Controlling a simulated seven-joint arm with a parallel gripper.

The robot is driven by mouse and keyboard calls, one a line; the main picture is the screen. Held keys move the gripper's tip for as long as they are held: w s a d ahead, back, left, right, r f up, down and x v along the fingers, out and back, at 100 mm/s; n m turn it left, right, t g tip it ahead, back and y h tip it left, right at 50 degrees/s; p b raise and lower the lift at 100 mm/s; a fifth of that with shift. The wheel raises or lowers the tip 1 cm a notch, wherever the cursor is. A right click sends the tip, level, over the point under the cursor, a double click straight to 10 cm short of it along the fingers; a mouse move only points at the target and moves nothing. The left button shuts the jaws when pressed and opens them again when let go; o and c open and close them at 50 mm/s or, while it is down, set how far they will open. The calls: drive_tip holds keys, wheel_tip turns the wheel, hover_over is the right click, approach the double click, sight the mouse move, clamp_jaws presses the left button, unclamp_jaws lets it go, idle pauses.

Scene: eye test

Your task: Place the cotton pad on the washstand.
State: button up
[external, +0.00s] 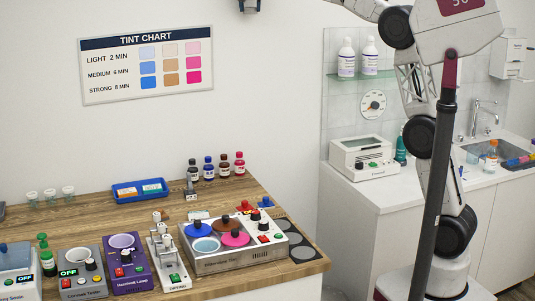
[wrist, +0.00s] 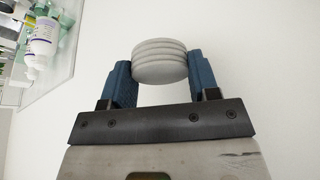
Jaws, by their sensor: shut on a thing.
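In the wrist view my gripper (wrist: 160,75) has its two blue fingers shut on a pale grey, round, ribbed thing like a stack of discs, which I take as the cotton pad (wrist: 160,60). It is held between the fingertips with a pale wall behind it. The washstand (external: 385,190) is the white counter with a sink (external: 490,152) and tap at the right of the external view. My arm stands partly in front of it. A small dark part at the top edge of the external view may be my gripper; the pad cannot be made out there.
A white boxy device (external: 362,157) stands on the washstand's left end, below a glass shelf (external: 362,75) with two bottles. Bottles stand by the sink. The wooden table (external: 120,222) at left is crowded with devices, a blue tray (external: 139,190) and small bottles.

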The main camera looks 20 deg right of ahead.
drive_tip(key=s+a+f+n+y, duration=0.1)
drive_tip(key=a+f+n, duration=0.25)
drive_tip(key=a, duration=0.85)
drive_tip(key=s+a+f+n+y, duration=0.15)
drive_tip(key=a+f, duration=0.35)
drive_tip(key=a, duration=0.7)
drive_tip(key=n+g+y, duration=0.2)
drive_tip(key=n+y, duration=0.2)
drive_tip(key=n, duration=1)
hover_over(76, 239)
drive_tip(key=d, duration=0.1)
wheel_tip(76, 239, down, 47)
drive_tip(key=shift+s+d+r+h, duration=0.1)
drive_tip(key=shift+s+h, duration=0.05)
drive_tip(key=shift+h, duration=0.1)
drive_tip(key=shift+f, duration=3.15)
drive_tip(key=shift+g, duration=0.3)
drive_tip(key=shift+f, duration=1.85)
